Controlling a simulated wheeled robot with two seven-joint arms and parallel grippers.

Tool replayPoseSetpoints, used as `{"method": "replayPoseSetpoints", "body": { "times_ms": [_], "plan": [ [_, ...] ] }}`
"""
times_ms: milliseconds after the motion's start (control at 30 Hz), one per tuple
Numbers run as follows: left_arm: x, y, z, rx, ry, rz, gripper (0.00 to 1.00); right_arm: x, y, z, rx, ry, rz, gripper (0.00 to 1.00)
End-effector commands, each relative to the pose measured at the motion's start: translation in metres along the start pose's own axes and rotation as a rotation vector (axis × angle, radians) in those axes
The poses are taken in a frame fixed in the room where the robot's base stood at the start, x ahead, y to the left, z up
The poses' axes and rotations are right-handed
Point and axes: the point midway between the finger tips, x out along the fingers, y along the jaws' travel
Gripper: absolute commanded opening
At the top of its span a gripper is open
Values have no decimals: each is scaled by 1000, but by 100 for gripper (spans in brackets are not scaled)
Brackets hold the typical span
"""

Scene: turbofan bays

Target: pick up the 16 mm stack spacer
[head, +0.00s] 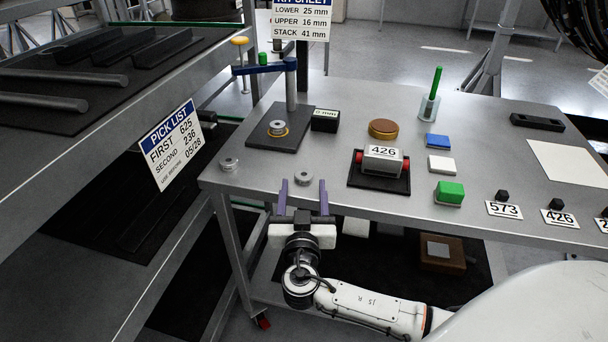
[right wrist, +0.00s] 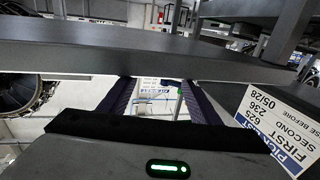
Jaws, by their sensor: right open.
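Two small grey ring-shaped spacers stand on the near left of the grey table (head: 240,184): one spacer (head: 229,164) at the left corner, another spacer (head: 303,178) by the near edge. I cannot read a size on either. A further grey round piece (head: 277,128) with a gold rim sits on the black stand plate (head: 262,141). My right gripper (head: 303,196) is open at the near edge, its purple fingers pointing toward the edge spacer, one to each side in the picture. In the right wrist view the gripper (right wrist: 158,98) shows no spacer between its fingers. My left gripper is not in view.
A post with a blue arm (head: 264,69) rises from the stand plate. A black labelled block (head: 325,120), a brown disc (head: 383,128) and a box marked 426 (head: 382,160) stand to the right. The shelf with the pick list (head: 171,144) is at left.

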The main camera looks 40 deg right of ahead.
Motion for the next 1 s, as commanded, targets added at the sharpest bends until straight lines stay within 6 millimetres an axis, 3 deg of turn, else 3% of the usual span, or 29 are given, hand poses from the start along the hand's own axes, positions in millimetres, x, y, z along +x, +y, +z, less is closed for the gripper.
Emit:
{"method": "replayPoseSetpoints", "body": {
  "times_ms": [233,533,800,1000],
  "plan": [
    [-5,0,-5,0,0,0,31,36,0,-2,-2,2,2,57],
    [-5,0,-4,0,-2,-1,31,40,0,0,0,-1,1,57],
    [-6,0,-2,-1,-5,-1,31,40,0,0,0,-1,1,12],
    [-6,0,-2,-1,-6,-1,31,40,0,-1,0,1,1,8]
  ]
}}
